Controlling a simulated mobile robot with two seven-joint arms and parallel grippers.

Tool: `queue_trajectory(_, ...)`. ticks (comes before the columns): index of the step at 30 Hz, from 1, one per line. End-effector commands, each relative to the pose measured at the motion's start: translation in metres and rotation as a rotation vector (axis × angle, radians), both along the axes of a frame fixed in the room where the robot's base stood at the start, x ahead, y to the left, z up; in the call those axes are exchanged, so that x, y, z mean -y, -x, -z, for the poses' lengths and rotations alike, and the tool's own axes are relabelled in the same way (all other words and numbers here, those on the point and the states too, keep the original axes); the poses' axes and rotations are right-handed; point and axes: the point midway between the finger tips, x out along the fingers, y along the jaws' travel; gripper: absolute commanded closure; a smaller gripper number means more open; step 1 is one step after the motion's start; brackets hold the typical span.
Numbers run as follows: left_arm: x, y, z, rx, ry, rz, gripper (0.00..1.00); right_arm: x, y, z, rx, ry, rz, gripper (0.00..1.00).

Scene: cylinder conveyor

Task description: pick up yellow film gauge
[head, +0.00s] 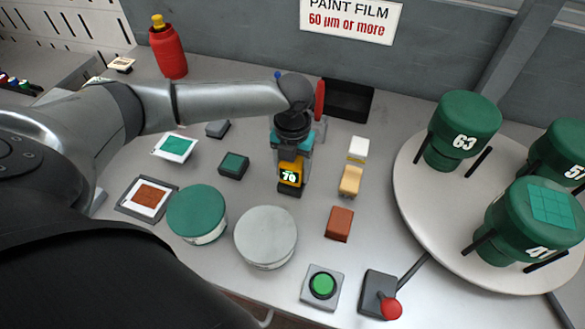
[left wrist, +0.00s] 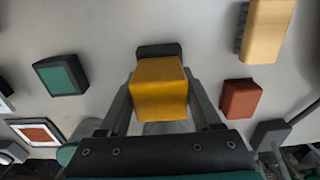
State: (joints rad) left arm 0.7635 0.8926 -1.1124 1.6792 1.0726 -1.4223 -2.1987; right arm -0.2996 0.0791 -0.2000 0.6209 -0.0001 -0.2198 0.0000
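The yellow film gauge (head: 291,172) has a dark foot and a small display that reads about 70 in the head view. It stands upright near the middle of the table. In the left wrist view its yellow body (left wrist: 159,88) lies between the two fingers. My left gripper (head: 291,163) reaches down over the gauge from above, one finger on each side, very close to its sides. I cannot tell whether the fingers press on it. It is also unclear whether the foot rests on the table. My right gripper is not in view.
A tan block (head: 350,181) and a red-brown block (head: 339,224) stand to the right. A dark teal-topped block (head: 233,165) is to the left. Green (head: 196,213) and grey (head: 265,237) round tins are in front. A turntable (head: 415,205) carries green cylinders.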

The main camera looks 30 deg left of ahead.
Motion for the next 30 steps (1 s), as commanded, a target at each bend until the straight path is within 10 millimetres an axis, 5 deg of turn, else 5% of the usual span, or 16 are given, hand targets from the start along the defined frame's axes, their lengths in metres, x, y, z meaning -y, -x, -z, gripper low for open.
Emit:
queue_trajectory(16,0.000,0.000,0.000,0.001,0.000,0.000,0.98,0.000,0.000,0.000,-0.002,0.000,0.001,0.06)
queue_trajectory(30,0.000,-0.001,-0.017,0.002,0.001,-0.001,1.00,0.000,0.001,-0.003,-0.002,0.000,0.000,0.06)
